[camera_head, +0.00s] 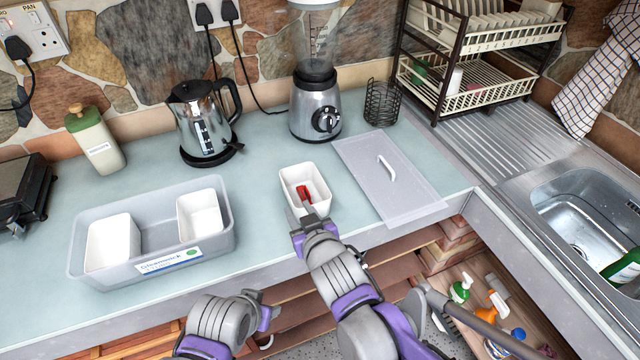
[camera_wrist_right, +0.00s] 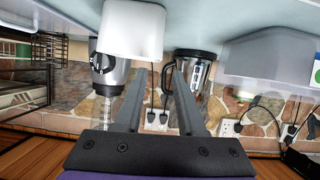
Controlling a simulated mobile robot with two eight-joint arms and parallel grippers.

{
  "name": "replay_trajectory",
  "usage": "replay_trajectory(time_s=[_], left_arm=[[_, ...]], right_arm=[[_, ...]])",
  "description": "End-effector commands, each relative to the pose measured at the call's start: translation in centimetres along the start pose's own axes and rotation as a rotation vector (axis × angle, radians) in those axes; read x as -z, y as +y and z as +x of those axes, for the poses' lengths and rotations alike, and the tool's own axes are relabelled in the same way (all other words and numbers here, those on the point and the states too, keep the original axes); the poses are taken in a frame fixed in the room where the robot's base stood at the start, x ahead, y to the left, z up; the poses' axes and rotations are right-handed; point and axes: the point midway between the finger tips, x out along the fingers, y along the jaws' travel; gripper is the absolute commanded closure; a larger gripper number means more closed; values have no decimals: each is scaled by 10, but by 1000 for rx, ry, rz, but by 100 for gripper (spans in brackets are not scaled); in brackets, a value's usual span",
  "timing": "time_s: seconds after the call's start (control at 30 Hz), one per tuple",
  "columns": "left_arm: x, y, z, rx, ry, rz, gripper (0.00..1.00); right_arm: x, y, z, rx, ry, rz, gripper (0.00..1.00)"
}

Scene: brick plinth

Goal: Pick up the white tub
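A white tub (camera_head: 288,176) stands on the counter in the middle of the head view. A small red object (camera_head: 304,191) shows within its outline. The tub also shows in the wrist view (camera_wrist_right: 132,32), where the picture is upside down. My right gripper (camera_head: 309,218) is at the tub's near side in the head view. In the wrist view its two fingers (camera_wrist_right: 162,72) are apart, with nothing visible between them. I cannot tell whether a finger touches the tub. My left gripper (camera_head: 266,310) is low in front of the counter, away from the tub; its opening is unclear.
A grey crate (camera_head: 150,208) at left holds two other white tubs (camera_head: 112,243). A grey lid (camera_head: 378,182) with a handle lies right of the lone tub. A kettle (camera_head: 203,125) and blender (camera_head: 315,105) stand behind. An open shelf (camera_head: 455,275) is below the counter.

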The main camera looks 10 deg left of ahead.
Motion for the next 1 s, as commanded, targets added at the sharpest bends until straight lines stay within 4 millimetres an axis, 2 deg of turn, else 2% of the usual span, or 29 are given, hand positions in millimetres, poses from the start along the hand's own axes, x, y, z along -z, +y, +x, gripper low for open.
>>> replay_trajectory(time_s=[0.2, 0.53, 0.8, 1.0], left_arm=[[-3, 0, 4, 0, -2, 0, 50], [-3, 0, 4, 0, -2, 0, 50], [-3, 0, 4, 0, -2, 0, 50], [-3, 0, 4, 0, -2, 0, 50]], right_arm=[[-1, 1, 33, -1, -1, 1, 61], [-1, 2, 60, -2, -2, 2, 61], [0, 4, 96, -2, -2, 1, 61], [0, 4, 103, -2, -2, 1, 61]])
